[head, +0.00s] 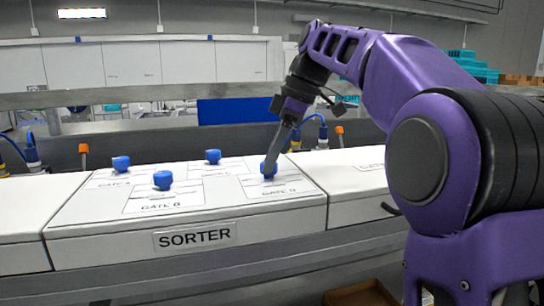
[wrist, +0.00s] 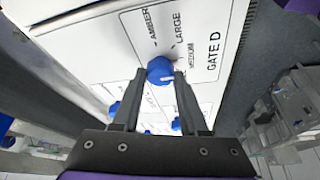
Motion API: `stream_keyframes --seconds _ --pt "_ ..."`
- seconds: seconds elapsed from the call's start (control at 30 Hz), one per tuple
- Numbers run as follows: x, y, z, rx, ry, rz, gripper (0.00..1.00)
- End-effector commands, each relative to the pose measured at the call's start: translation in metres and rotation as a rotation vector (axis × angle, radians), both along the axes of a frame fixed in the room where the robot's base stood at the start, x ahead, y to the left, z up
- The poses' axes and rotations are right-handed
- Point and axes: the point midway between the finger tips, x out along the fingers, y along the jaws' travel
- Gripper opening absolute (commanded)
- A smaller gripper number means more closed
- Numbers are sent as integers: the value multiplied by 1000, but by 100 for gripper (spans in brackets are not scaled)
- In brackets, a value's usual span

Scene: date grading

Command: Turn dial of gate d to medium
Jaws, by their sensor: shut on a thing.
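The gate D dial is a blue knob (wrist: 159,70) on a white panel printed GATE D, with AMBER, LARGE and MEDIUM marks around it. In the wrist view, my gripper (wrist: 159,79) has one finger on each side of the knob and is shut on it. In the head view, my gripper (head: 271,160) reaches down onto the blue gate D dial (head: 268,171) at the right of the white sorter top (head: 240,208). The fingers hide part of the dial and of the labels. I cannot tell which mark its pointer faces.
Three other blue dials stand on the sorter: one at the back left (head: 121,164), the gate B dial (head: 162,180) in front, and one at the back middle (head: 213,156). A grey rail (head: 150,96) runs behind. The panel between the dials is clear.

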Motion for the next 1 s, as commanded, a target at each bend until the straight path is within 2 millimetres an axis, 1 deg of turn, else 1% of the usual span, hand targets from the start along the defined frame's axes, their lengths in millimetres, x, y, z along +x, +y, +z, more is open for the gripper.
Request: stream_keyframes --seconds 0.33,0.37,0.5,0.53,0.83,0.93,1.0 --pt "0 0 1 -1 -2 0 0" --pt "0 0 1 -1 -2 0 46" --pt "0 0 0 -1 -1 1 72" --pt "0 0 0 -1 -1 1 73" --pt "0 -1 1 -1 -1 0 73" --pt "1 -3 8 0 -3 0 73" --pt "1 -6 15 0 -4 -1 73"
